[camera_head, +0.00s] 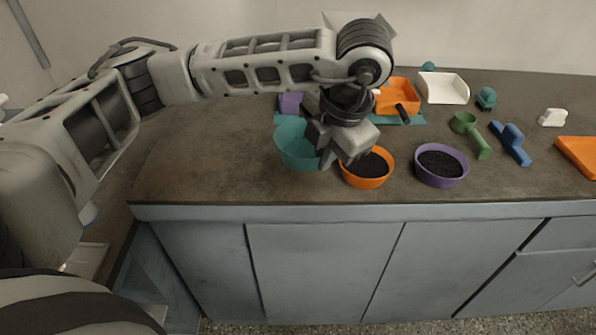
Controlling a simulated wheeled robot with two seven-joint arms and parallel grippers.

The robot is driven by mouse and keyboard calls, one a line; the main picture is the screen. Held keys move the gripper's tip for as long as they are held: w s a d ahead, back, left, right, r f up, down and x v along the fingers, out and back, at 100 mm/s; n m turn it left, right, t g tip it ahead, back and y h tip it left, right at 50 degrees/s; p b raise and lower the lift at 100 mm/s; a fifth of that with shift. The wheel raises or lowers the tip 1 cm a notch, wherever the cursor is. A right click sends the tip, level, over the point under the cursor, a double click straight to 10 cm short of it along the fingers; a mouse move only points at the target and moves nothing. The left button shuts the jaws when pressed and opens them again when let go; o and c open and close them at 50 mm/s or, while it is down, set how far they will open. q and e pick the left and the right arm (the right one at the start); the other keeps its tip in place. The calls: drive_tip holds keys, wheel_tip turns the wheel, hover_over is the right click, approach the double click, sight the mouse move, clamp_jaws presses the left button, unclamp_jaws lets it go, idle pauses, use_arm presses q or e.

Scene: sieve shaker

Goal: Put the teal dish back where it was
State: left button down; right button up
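The teal dish (291,146) is an empty-looking round bowl near the front of the counter, left of centre. My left gripper (336,158) points down at the dish's right side and covers part of its rim. Its fingers sit between the teal dish and an orange bowl (366,181) of dark grains, overlapping that bowl's back edge in the picture. Whether the fingers are closed on the teal rim is hard to see. My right gripper is out of view.
A purple bowl (441,167) of dark grains stands to the right. Behind are a teal mat (411,120), an orange tray (398,97) and a white scoop (443,88). A green scoop (471,134) and blue tool (510,142) lie farther right. The counter's left side is clear.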

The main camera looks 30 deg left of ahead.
use_arm(q)
approach(297, 187)
drive_tip(key=shift+w+a+f+p, duration=0.2)
drive_tip(key=shift+a+f+p, duration=0.2)
drive_tip(key=shift+f, duration=0.35)
drive_tip(key=x, duration=0.4)
drive_tip(key=shift+s+d, duration=0.1)
drive_tip(key=shift+d, duration=0.05)
drive_tip(key=shift+f, duration=0.15)
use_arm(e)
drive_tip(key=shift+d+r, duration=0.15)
use_arm(q)
drive_tip(key=shift+f, duration=0.25)
drive_tip(key=c, duration=1.7)
unclamp_jaws()
drive_tip(key=shift+r, duration=0.15)
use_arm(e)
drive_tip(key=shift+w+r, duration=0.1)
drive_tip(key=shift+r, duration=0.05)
